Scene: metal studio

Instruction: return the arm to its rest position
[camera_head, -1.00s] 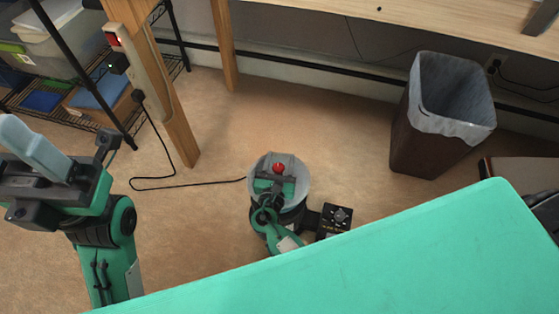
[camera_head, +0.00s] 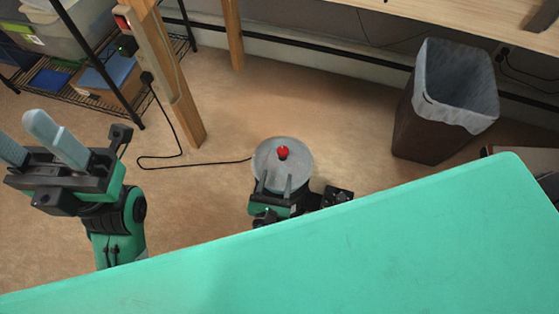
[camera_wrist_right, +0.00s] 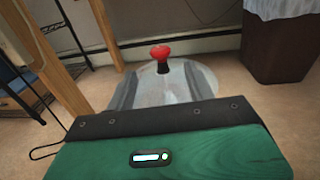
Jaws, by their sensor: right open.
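My right gripper (camera_head: 278,184) is at the centre of the head view, over the near part of a round grey lid with a red knob (camera_head: 283,153). Its two fingers stand apart with nothing between them. In the right wrist view the fingers (camera_wrist_right: 159,88) are apart, and the red knob (camera_wrist_right: 160,54) on its dark stem shows beyond them. My left gripper (camera_head: 22,132) is at the left edge of the head view, its pale fingers apart and empty. Most of the right arm is hidden behind the large teal surface.
A dark bin (camera_head: 428,135) with a grey liner stands at right. A wooden post (camera_head: 177,95) carries a socket, with a black cord (camera_head: 205,165) running to the lidded thing. A wire shelf (camera_head: 92,90) is at upper left. A teal surface (camera_head: 330,250) fills the bottom. Open floor lies between.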

